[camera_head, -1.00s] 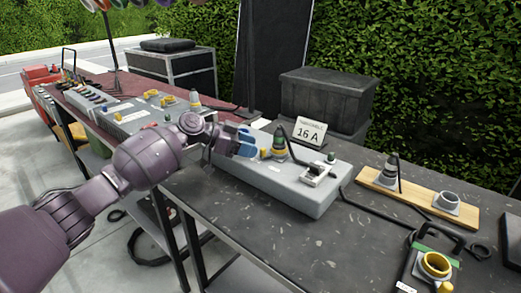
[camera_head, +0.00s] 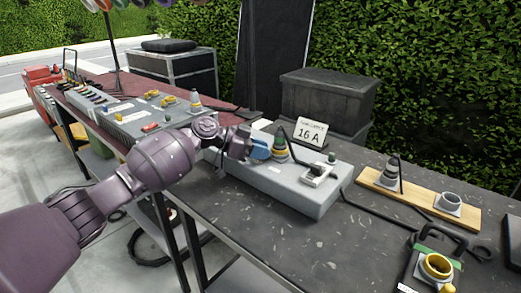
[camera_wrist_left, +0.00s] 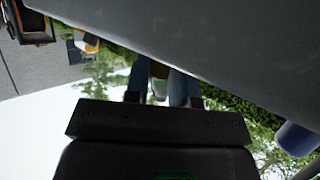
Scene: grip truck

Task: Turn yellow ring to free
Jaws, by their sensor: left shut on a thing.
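My left gripper (camera_head: 264,149), with blue fingers, is at the left side of this plug. It is shut on the ring's yellow knob, which it mostly hides in the head view. My right gripper is not in view.
A "16 A" sign (camera_head: 312,132) stands behind the box. A wooden board (camera_head: 417,198) with a plug and socket lies to the right. A black unit with a yellow socket (camera_head: 437,266) is at front right. The table's front middle is clear.

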